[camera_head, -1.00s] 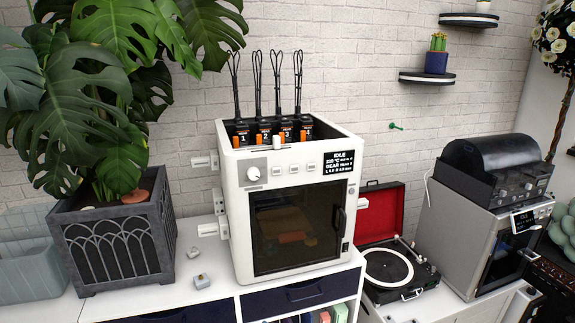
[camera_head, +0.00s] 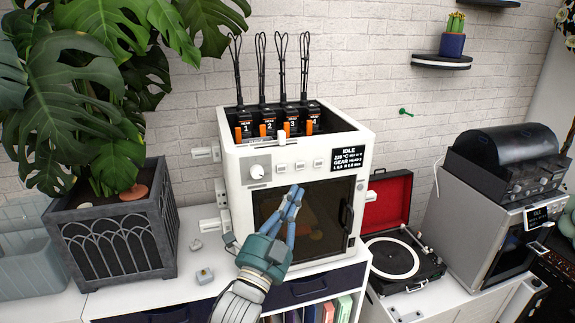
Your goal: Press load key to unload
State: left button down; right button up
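A white printer (camera_head: 238,235) stands on the white cabinet, its dark window door closed. Its display (camera_head: 348,161) reads IDLE, 220 °C and GEAR, with smaller text that is hard to read. Left of the display are a round knob (camera_head: 257,171) and a row of three small keys (camera_head: 300,165); their labels are too small to read, so I cannot tell which is the load key. My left gripper (camera_head: 297,191) is in front of the door, below the keys. Its blue fingers point up with the tips together and nothing visible between them. My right gripper is not in view.
Numbered black heads with orange levers (camera_head: 268,131) and cable loops sit in the printer's top. A planter (camera_head: 120,235) stands left, a record player (camera_head: 392,258) right, then a silver machine (camera_head: 465,225). Small pale pieces (camera_head: 204,275) lie on the cabinet.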

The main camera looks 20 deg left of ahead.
aim_at(281, 169)
pick_arm(q)
jog(key=shift+s+r, duration=0.1)
jog(key=shift+r, duration=0.05)
jog(key=shift+w+a+b, duration=0.4)
jog(key=shift+w+a, duration=0.4)
jog(key=shift+w, duration=0.45)
jog(key=shift+w+a+b, duration=0.35)
jog(key=shift+w+a, duration=0.5)
jog(key=shift+w, duration=0.35)
jog(key=shift+w+a+b, duration=0.4)
jog(key=shift+w+a, duration=0.4)
jog(key=shift+w, duration=0.45)
jog(key=shift+w+a, duration=0.2)
jog(key=shift+w, duration=0.15)
